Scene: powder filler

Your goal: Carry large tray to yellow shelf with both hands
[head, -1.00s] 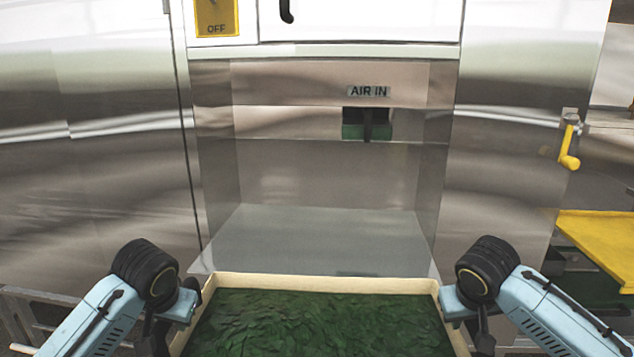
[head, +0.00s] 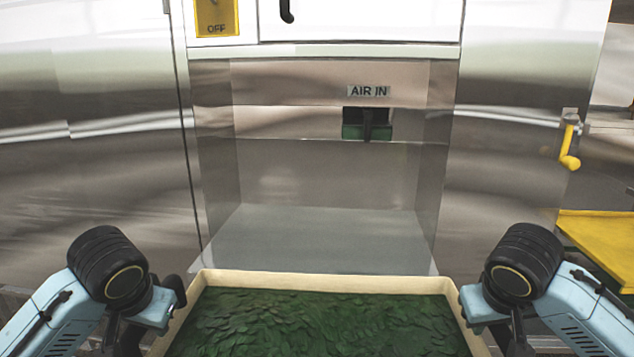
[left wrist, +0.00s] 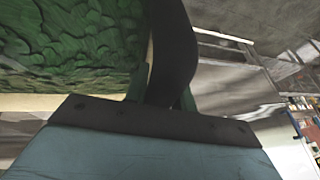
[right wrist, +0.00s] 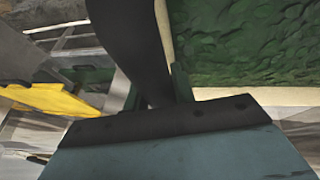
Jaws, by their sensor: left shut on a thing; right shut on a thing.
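The large tray (head: 325,284) has a cream rim and is filled with green leaf-like material. It is at the bottom centre of the head view, in front of the machine's recess. My left gripper (head: 150,335) is shut on the tray's left side wall; its finger and the tray's green contents (left wrist: 70,45) show in the left wrist view. My right gripper (head: 490,325) is shut on the right side wall; the right wrist view shows the tray's rim (right wrist: 165,30) beside its finger. The fingertips are largely hidden. The yellow shelf (head: 600,238) is at the right edge, and also in the right wrist view (right wrist: 50,100).
A steel machine (head: 90,140) fills the background, with an open recess (head: 320,240) straight ahead under an AIR IN label (head: 369,91). A yellow crank handle (head: 569,155) sticks out on the right, above the yellow shelf.

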